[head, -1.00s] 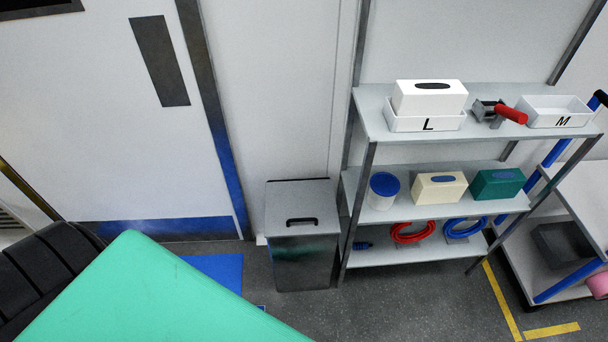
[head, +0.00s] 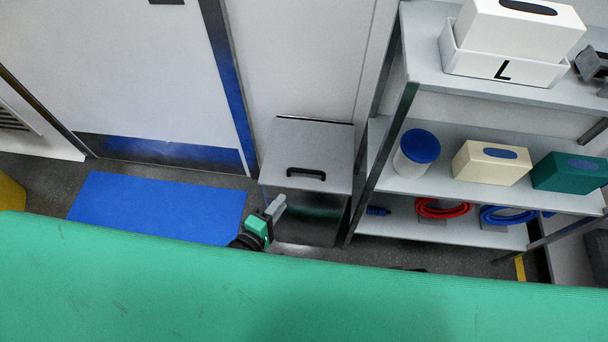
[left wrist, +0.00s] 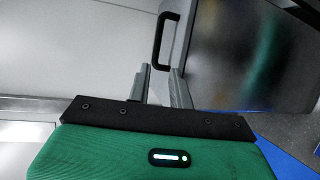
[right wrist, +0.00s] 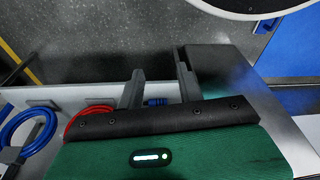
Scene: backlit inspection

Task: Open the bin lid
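The bin (head: 312,220) is a dark, shiny metal box standing on the floor against the wall. Its grey lid (head: 310,145) is down, with a black bar handle (head: 305,173) near the front edge. My left gripper (head: 280,203) is in front of the bin, below the handle in the head view. In the left wrist view its two fingers (left wrist: 160,70) are apart with nothing between them, and the handle (left wrist: 163,40) shows just beyond their tips, apparently not touched. My right gripper (right wrist: 160,67) is open and empty; I cannot make it out in the head view.
A metal shelf unit (head: 450,172) stands close at the bin's right, with boxes, a white tub (head: 416,152) and coiled red (head: 443,208) and blue hoses. A blue mat (head: 160,207) lies on the floor left of the bin, before a door.

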